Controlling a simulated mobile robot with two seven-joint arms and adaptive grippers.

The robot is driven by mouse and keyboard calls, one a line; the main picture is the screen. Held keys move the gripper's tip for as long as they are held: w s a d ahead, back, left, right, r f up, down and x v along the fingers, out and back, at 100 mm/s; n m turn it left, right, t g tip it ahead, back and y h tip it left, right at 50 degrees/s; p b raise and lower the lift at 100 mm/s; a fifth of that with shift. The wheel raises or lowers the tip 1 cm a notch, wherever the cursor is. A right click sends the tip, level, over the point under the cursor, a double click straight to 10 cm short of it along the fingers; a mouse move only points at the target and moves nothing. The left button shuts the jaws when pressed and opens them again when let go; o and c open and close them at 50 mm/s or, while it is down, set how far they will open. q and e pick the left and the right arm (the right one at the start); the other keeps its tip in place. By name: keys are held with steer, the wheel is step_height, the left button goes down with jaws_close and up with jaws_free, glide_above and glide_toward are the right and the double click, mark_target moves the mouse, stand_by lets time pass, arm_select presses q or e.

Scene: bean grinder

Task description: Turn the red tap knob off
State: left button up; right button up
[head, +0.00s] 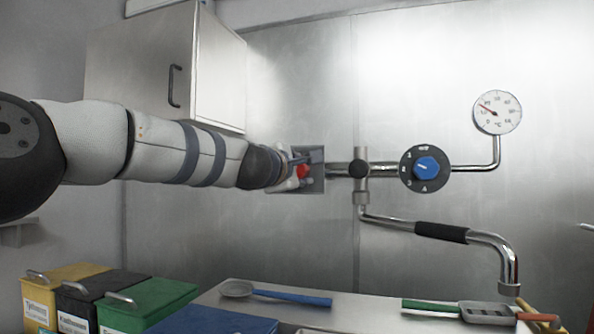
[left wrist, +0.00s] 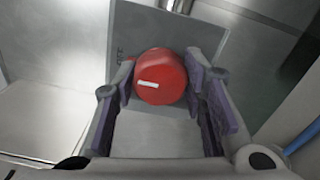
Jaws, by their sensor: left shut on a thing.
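The red tap knob (head: 303,171) sits on a square grey plate (head: 318,155) on the steel wall, at the left end of the pipe. In the left wrist view the round red knob (left wrist: 160,76) shows a white mark lying nearly level on its face. My left gripper (head: 298,168) reaches it from the left, and its fingers (left wrist: 160,85) stand on both sides of the knob, shut on it. The gripper hides part of the knob in the head view. My right gripper is not in view.
A blue dial (head: 427,167), a gauge (head: 497,112) and a bent spout (head: 440,232) are right of the knob. A wall cabinet (head: 150,65) hangs above my left arm. Below are lidded bins (head: 150,300) and a counter (head: 370,318) with utensils.

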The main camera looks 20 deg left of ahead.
arm_select(q)
steer(key=o, duration=1.2)
steer(key=s, duration=1.2)
steer(key=shift+a, duration=0.2)
